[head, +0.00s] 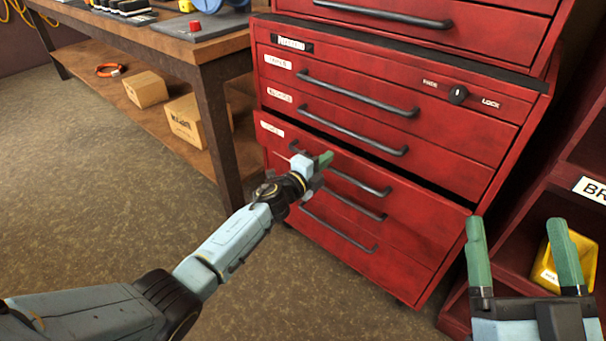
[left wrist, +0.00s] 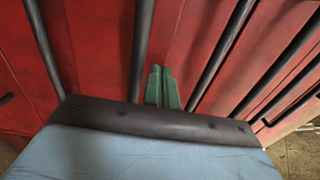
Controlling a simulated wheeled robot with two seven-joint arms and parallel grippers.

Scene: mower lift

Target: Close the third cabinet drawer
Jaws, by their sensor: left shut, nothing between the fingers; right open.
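The red tool cabinet (head: 420,105) stands in the middle of the head view. Its third drawer (head: 425,205) stands out a little, with a dark gap along its top edge. The drawer's dark bar handle (head: 360,183) is partly hidden by my left gripper. My left gripper (head: 325,160) is shut and empty, its green fingertips at the third drawer's front by the handle. In the left wrist view the shut fingertips (left wrist: 162,85) point at the red fronts between dark handles; contact cannot be told. My right gripper (head: 522,250) is open and empty, right of the cabinet.
A wooden workbench (head: 205,65) stands left of the cabinet, with cardboard boxes (head: 190,122) on its lower shelf. A red shelf holding a yellow bin (head: 545,270) is at the right. Open floor (head: 130,215) lies in front.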

